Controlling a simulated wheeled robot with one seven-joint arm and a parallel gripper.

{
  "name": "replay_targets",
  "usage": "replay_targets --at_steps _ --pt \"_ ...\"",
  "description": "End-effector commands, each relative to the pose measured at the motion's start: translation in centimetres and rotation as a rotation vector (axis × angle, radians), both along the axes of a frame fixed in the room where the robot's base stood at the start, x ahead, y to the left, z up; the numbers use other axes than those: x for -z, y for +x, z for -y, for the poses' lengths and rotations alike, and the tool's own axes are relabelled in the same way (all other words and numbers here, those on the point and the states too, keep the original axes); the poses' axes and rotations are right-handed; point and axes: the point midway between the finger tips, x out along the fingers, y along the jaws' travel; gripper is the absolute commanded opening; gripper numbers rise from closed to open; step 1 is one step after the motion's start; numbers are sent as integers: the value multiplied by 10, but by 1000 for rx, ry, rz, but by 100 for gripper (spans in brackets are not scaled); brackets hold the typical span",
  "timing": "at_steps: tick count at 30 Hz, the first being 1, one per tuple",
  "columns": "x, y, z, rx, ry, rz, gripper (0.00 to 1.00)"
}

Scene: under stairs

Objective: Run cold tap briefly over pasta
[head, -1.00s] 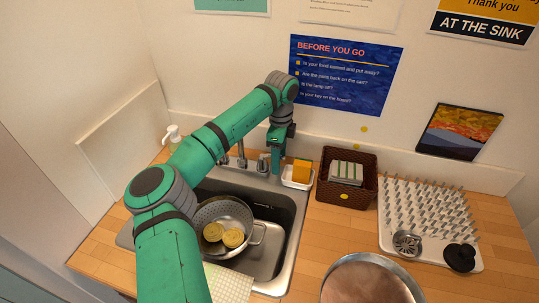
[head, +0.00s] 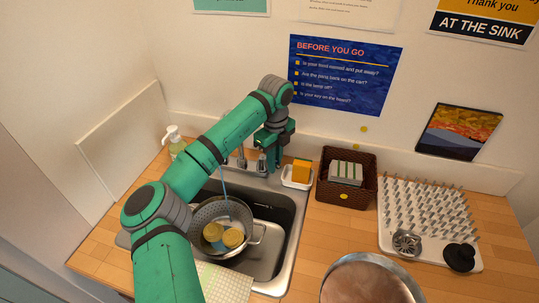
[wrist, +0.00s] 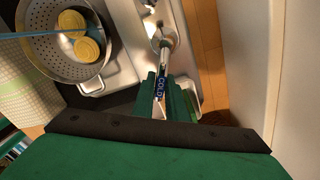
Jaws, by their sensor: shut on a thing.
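My gripper (head: 272,150) is behind the sink, at the right-hand tap. In the wrist view its green fingers (wrist: 168,100) are shut on the cold tap (wrist: 160,80), a metal lever with a dark label reading COLD. A thin blue stream of water (head: 223,182) falls from the spout into the grey colander (head: 243,213); it also crosses the wrist view (wrist: 35,35). Two yellow pasta nests (head: 233,238) lie in the colander, which sits over the left part of the sink (head: 290,235). My arm hides part of the taps and the sink's left side.
A soap bottle (head: 175,145) is back left. A pegged drying rack (head: 430,250) and a round pan (head: 398,275) are to the right.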

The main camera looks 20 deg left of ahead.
Motion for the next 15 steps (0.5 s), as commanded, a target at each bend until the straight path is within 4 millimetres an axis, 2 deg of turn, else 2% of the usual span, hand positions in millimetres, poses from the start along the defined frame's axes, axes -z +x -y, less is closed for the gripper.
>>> replay_targets --at_steps 6,15 --pt "0 -7 -6 130 5 1 0" --pt "0 -8 -6 148 4 0 0"
